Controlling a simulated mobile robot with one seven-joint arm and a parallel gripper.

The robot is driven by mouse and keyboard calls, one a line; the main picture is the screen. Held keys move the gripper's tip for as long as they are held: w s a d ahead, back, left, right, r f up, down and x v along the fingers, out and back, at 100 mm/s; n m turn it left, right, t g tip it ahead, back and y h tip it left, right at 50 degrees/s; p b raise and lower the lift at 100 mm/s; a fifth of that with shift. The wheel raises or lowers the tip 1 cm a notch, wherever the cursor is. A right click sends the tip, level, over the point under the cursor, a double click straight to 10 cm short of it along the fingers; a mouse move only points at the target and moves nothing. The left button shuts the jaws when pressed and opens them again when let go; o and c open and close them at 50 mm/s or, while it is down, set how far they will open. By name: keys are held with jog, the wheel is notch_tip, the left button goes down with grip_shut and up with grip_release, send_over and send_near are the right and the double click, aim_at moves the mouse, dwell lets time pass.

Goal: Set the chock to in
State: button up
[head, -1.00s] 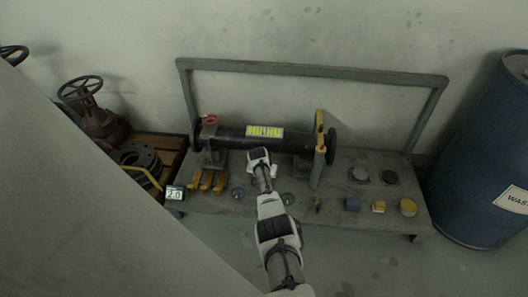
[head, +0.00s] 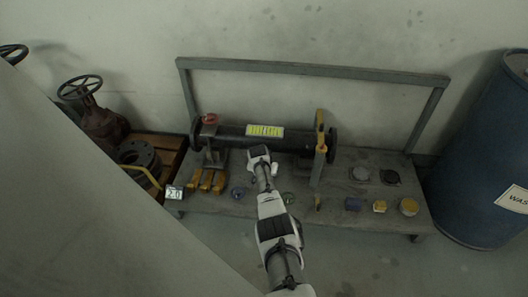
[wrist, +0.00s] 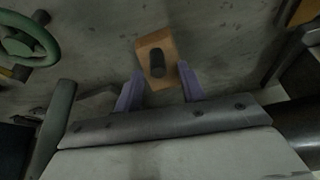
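The chock, seemingly the orange-brown block (wrist: 144,48) with a dark round knob (wrist: 157,64), sits on the grey bench in the wrist view. My gripper (wrist: 160,74) is open, its two purple fingers apart on the left and right of the chock's near part, with visible gaps. The knob lies between the fingertips' lines; I cannot tell whether they are at its height. In the head view my gripper (head: 260,155) is over the bench, just in front of the dark pipe, and the chock cannot be made out there.
The dark pipe (head: 230,137) runs along the bench (head: 335,210), with a yellow lever (head: 320,140) at its right. A green handwheel (wrist: 28,42) is at the wrist view's left. Yellow blocks (head: 207,180) and several small items line the bench. A blue drum (head: 475,170) stands right.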

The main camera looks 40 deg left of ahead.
jog(key=p+v, duration=0.7)
jog(key=v, duration=0.6)
jog(key=shift+r, duration=0.3)
